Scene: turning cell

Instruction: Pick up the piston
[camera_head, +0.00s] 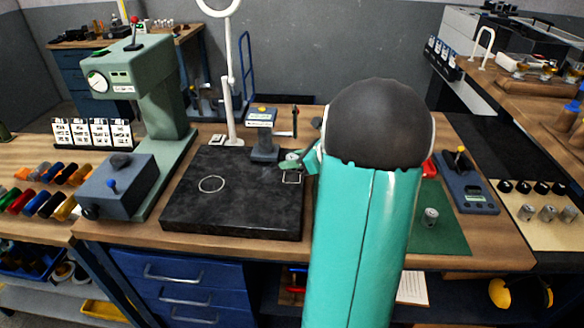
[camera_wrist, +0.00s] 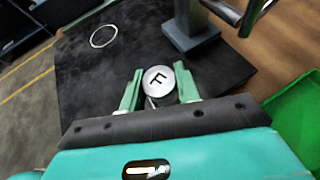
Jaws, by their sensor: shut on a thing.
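A silver piston (camera_wrist: 158,80) with a black letter F on its round top shows in the wrist view. The green fingers of my gripper (camera_wrist: 160,88) are on either side of it, shut on it. The piston is over the black surface plate (camera_wrist: 85,80), near its right side in the head view (camera_head: 235,215). I cannot tell whether it touches the plate. In the head view my gripper (camera_head: 298,165) is partly hidden by my arm, and the piston is hard to make out.
A thin ring (camera_head: 211,184) lies on the plate. A gauge stand (camera_head: 265,145) is close behind my gripper. A green mat (camera_head: 445,235) with another metal cylinder (camera_head: 430,216) lies to the right, beside a scale (camera_head: 466,185). A green press (camera_head: 155,95) stands left.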

